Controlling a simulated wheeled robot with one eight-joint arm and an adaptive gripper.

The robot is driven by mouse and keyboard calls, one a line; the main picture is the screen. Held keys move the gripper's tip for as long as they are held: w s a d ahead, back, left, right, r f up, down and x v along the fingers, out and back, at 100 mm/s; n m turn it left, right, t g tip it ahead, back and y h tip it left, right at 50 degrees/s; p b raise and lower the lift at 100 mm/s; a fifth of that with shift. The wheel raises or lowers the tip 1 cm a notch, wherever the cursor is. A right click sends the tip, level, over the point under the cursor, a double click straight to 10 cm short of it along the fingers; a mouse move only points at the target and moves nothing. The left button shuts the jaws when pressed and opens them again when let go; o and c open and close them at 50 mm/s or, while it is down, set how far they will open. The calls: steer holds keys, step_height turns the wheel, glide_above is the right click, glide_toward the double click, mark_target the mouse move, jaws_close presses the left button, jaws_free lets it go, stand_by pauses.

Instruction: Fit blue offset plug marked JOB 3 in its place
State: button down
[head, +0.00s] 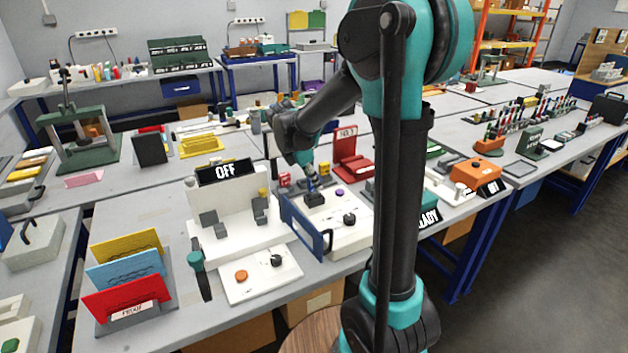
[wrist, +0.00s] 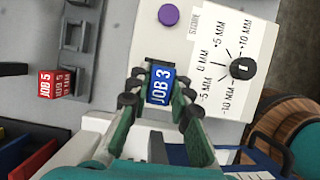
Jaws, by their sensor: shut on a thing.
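The blue plug marked JOB 3 (wrist: 160,86) is between the fingertips of my gripper (wrist: 157,96) in the wrist view, its label facing the camera. My gripper is shut on it. In the head view my gripper (head: 311,181) reaches down over a white machine (head: 348,236), at a small black block on its top (head: 314,199). The plug is at or just above that block; I cannot tell whether it is seated. The plug's underside is hidden.
The machine carries a purple button (wrist: 168,15) and a black dial (wrist: 242,68) with a millimetre scale. A red JOB 5 block (wrist: 56,85) stands beside a grey slotted rack (wrist: 101,25). A blue-framed panel (head: 304,228) stands at the machine's left front.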

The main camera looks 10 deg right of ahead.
steer(key=shift+f, duration=1.05)
steer(key=c, duration=1.3)
jaws_free()
steer(key=v, duration=1.2)
steer(key=shift+s, duration=0.1)
